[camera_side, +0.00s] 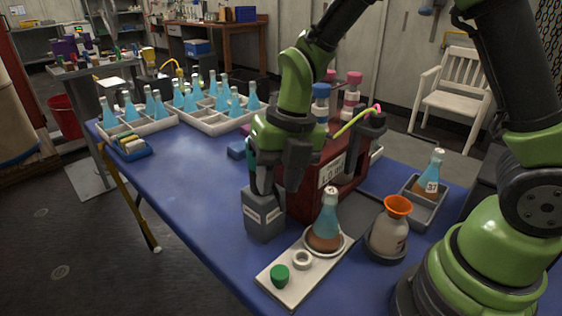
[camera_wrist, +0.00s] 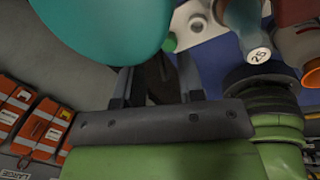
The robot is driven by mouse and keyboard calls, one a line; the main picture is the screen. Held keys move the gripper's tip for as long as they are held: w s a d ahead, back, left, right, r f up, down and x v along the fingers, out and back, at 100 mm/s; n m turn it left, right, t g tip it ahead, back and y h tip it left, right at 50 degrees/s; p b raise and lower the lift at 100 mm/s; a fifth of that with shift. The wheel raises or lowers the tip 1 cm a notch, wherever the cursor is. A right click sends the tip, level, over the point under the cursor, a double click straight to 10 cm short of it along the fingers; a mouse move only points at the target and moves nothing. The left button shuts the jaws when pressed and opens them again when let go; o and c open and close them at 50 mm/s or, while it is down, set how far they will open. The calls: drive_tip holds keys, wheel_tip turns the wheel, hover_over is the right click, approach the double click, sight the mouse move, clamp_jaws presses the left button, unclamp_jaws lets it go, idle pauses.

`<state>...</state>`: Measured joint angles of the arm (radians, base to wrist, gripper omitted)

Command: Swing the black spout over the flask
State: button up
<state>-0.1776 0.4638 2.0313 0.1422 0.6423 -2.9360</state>
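The flask (camera_side: 328,216) holds blue over brown liquid and stands upright in a ring on a white tray (camera_side: 290,287). Its numbered top shows in the wrist view (camera_wrist: 252,40). My gripper (camera_side: 276,188) points down beside the red dispenser (camera_side: 322,190), above and in front of a grey labelled block (camera_side: 264,214), to the left of the flask. In the wrist view its fingers (camera_wrist: 154,88) stand apart. A dark piece (camera_wrist: 160,76), perhaps the black spout, shows between them; contact is unclear. In the side view, my gripper covers that area, so I cannot pick out the spout surely.
A bottle with an orange funnel (camera_side: 397,207) stands right of the flask. A flask (camera_side: 433,171) in a grey tray is farther right. A large teal shape (camera_wrist: 100,25) is close to the wrist camera.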

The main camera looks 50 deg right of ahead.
wheel_tip(320, 180, up, 9)
drive_tip(key=d, duration=0.1)
drive_tip(key=shift+s+d+r, duration=0.15)
drive_tip(key=shift+s+d, duration=0.25)
drive_tip(key=shift+c, duration=0.5)
drive_tip(key=shift+a, duration=0.15)
drive_tip(key=c, duration=0.4)
drive_tip(key=shift+w+a+m, duration=0.15)
drive_tip(key=shift+a+m, duration=0.15)
clamp_jaws()
drive_tip(key=w+a+m+g+h, duration=0.15)
drive_tip(key=a+m+h, duration=0.45)
drive_tip(key=a+m, duration=0.8)
drive_tip(key=s+d+f+m, duration=0.1)
drive_tip(key=s+d+f, duration=0.1)
drive_tip(key=d+f, duration=0.7)
drive_tip(key=shift+s+f+m+g, duration=0.3)
drive_tip(key=shift+m+g, duration=0.05)
drive_tip(key=shift+m, duration=0.05)
